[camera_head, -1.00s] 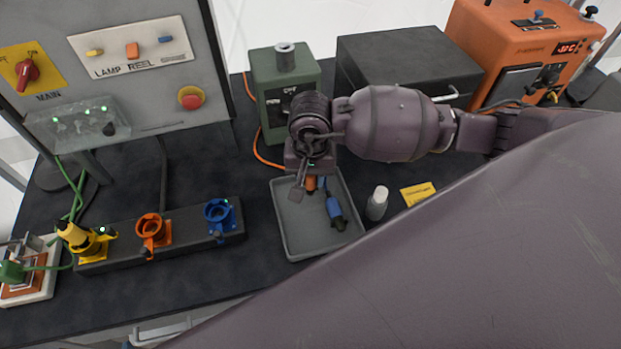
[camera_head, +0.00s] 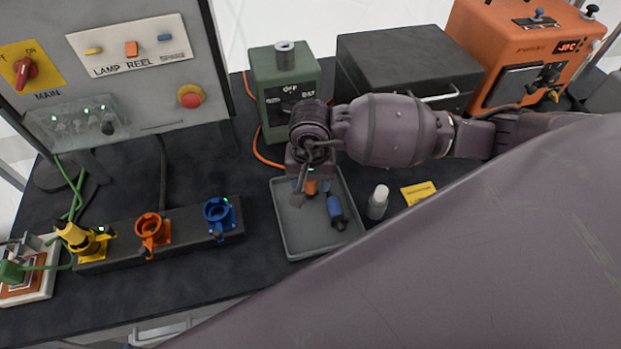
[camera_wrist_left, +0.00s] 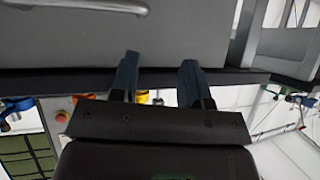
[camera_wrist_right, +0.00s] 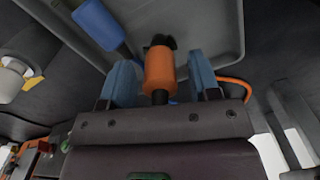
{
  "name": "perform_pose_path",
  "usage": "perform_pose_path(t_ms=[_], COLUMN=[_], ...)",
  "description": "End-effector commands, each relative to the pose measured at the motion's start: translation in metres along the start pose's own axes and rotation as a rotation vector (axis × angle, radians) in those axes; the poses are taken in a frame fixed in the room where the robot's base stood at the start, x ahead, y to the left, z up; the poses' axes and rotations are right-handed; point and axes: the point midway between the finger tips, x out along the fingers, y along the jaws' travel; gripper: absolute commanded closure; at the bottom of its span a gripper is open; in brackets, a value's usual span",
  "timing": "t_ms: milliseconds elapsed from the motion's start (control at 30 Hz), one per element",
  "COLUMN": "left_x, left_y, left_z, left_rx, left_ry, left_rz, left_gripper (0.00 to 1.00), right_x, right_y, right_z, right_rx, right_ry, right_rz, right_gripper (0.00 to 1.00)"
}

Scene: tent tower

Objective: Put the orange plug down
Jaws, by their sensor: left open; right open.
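The orange plug (camera_wrist_right: 160,70) is between the two fingers of my right gripper (camera_wrist_right: 160,82) in the right wrist view, with a gap on each side. In the head view the orange plug (camera_head: 311,187) shows in part below my right gripper (camera_head: 305,190), at the grey tray. The gripper hides the rest of it. My right gripper is open. The grey tray (camera_head: 291,240) also holds a blue plug (camera_head: 335,207), lying to the right of the orange one. My left gripper (camera_wrist_left: 160,80) is open and empty in the left wrist view, away from the tray.
A socket strip with yellow, orange (camera_head: 152,231) and blue (camera_head: 218,215) sockets lies left of the tray; a yellow plug (camera_head: 74,235) is in the yellow one. A green box (camera_head: 282,90) stands behind the tray. A white-capped bottle (camera_head: 378,202) and a yellow card (camera_head: 417,192) are right of it.

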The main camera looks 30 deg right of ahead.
Motion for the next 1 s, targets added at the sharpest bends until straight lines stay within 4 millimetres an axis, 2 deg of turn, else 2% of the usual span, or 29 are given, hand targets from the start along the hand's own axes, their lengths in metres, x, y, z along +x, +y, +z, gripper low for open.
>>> perform_pose_path(t_ms=[133, 233, 700, 833, 1000], left_x=[-0.002, -0.001, 0.004, 0.005, 0.005], left_y=[-0.001, 0.0, 0.001, 0.001, 0.001], left_z=[-0.005, -0.004, -0.003, -0.002, -0.002], left_rx=[0.0, 0.0, 0.002, 0.002, 0.002], left_ry=[0.003, 0.005, 0.009, 0.008, 0.008], left_rz=[0.0, 0.0, 0.002, 0.002, 0.002], left_gripper=[0.57, 0.57, 0.57, 0.57, 0.57], right_x=[-0.005, -0.016, -0.101, -0.115, -0.122], right_y=[0.0, 0.0, 0.0, 0.0, 0.0], right_z=[0.0, -0.001, -0.001, -0.001, 0.0], right_rx=[0.001, -0.001, -0.002, 0.0, 0.0], right_ry=[0.0, 0.004, 0.004, 0.001, 0.0], right_rz=[0.0, -0.001, -0.001, -0.001, 0.001], right_gripper=[0.44, 0.44, 0.44, 0.44, 0.44])
